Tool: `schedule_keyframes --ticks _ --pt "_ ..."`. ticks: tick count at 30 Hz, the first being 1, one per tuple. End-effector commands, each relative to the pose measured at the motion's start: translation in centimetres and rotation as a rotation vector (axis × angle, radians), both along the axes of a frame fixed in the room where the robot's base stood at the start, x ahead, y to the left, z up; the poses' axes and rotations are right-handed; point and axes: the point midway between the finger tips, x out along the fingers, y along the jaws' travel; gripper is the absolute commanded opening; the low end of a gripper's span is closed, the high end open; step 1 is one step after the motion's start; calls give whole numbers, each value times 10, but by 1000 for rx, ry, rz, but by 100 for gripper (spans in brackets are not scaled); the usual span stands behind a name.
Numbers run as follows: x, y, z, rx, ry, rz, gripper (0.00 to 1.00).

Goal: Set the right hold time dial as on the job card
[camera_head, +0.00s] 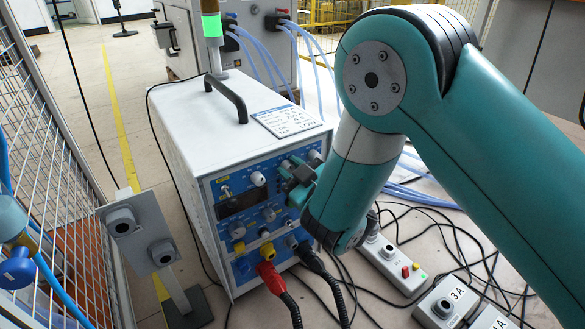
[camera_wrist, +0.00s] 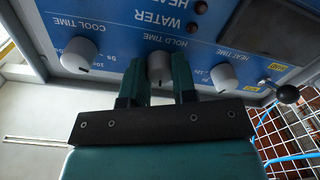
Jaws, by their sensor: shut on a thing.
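The heater's blue front panel (camera_head: 215,190) carries several grey dials. In the wrist view the panel is upside down, and the hold time dial (camera_wrist: 160,68) sits under its "HOLD TIME" label, between the two fingers. My gripper (camera_wrist: 160,85) is shut on this dial. In the head view my gripper (camera_head: 296,176) is at the upper part of the panel and hides most of the dial. The dial's pointer and setting cannot be read. The job card (camera_head: 286,121) lies on the heater's white top; its handwriting is too small to read surely.
The cool time dial (camera_wrist: 79,54) and heat time dial (camera_wrist: 224,77) flank the held dial. A ball-ended lever (camera_wrist: 287,93) stands out beside the heat time dial. Red (camera_head: 271,278) and black cables hang from the lower panel. A wire fence (camera_head: 60,170) is at left.

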Motion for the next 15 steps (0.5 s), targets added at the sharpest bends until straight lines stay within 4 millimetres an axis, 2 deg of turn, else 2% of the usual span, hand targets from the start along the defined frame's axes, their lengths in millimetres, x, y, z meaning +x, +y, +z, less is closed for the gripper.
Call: schedule_keyframes --ticks 15 --pt "1 -1 0 -156 -105 -4 2"
